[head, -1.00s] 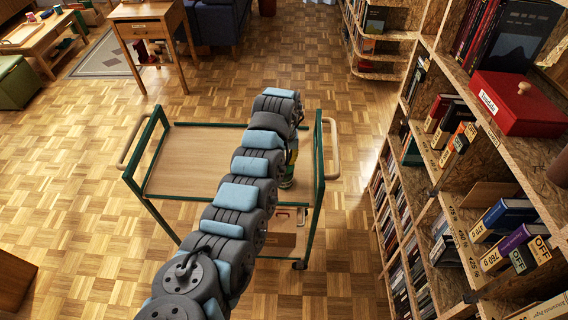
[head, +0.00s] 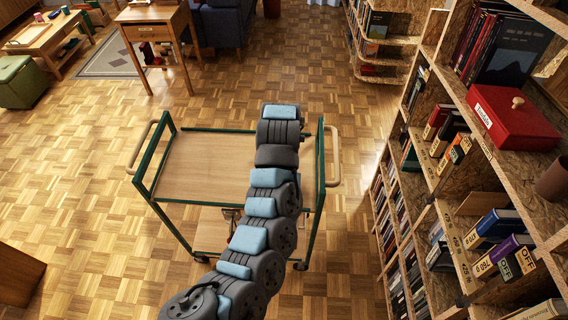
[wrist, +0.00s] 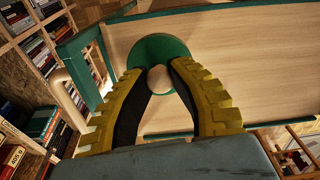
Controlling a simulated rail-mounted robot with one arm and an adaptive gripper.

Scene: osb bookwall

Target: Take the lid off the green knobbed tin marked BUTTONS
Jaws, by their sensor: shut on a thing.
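In the wrist view, a green round lid (wrist: 146,49) with a pale wooden knob (wrist: 158,77) lies between the fingertips of my gripper (wrist: 160,72). The gripper is shut on the knob, with one yellow-and-black finger on either side. No BUTTONS marking can be read. The body of the tin is not visible, so I cannot tell whether the lid sits on it or is apart from it. In the head view my arm hides the gripper, lid and tin.
The green-framed trolley (head: 207,165) has a bare wooden top to the left of my arm. Tall bookshelves (head: 450,130) stand close on the right, with a red knobbed box (head: 515,115) on one shelf. A wooden side table (head: 150,15) stands at the back left.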

